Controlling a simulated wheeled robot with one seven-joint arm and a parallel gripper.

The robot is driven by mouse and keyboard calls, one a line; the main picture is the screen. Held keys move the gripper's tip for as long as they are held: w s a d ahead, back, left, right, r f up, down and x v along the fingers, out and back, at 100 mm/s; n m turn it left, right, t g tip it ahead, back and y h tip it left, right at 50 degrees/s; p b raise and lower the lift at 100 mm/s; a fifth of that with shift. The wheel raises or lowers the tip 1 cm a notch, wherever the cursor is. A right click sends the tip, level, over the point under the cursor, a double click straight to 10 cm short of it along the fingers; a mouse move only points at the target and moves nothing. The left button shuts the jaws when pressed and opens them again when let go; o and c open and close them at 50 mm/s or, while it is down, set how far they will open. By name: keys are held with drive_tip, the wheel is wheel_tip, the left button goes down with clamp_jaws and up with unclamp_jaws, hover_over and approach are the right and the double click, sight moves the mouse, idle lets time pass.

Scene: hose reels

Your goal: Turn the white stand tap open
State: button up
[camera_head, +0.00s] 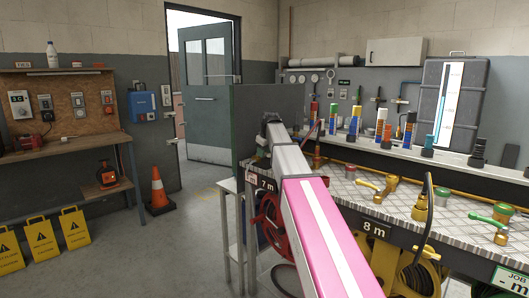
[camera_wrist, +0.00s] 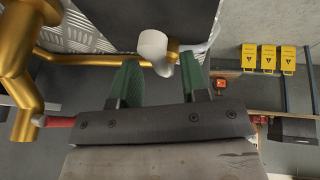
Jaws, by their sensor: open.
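In the wrist view, a white round cap (camera_wrist: 153,44) and a pale lever (camera_wrist: 200,48) sit by a brass pipe, and I take them as the white stand tap. My gripper (camera_wrist: 159,62) is open, with its two green fingers pointing toward this tap. The tap's lower white end shows between the fingertips or just beyond them; I cannot tell whether they touch. The fingers hold nothing that I can see. In the head view my arm covers this part of the bench, and I cannot make out the white tap there.
A thick brass pipe (camera_wrist: 15,75) and a red lever (camera_wrist: 55,121) stand close on the left in the wrist view. The bench (camera_head: 400,203) bears several other taps, including a green-handled one (camera_head: 488,220). An orange cone (camera_head: 159,190) stands on the floor at left.

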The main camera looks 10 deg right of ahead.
drive_tip(key=shift+c, duration=0.3)
clamp_jaws()
drive_tip(key=shift+d, duration=0.1)
drive_tip(key=n, duration=0.1)
drive_tip(key=w+d+n+y, duration=0.1)
drive_tip(key=n, duration=0.1)
drive_tip(key=shift+w+d+n+g+y, duration=0.2)
drive_tip(key=shift+w+n+g+y, duration=0.2)
drive_tip(key=shift+n, duration=0.7)
drive_tip(key=shift+w+d+n+g+y, duration=0.2)
drive_tip(key=shift+w+n+g+y, duration=0.2)
drive_tip(key=shift+n, duration=0.7)
drive_tip(key=shift+o, duration=0.3)
unclamp_jaws()
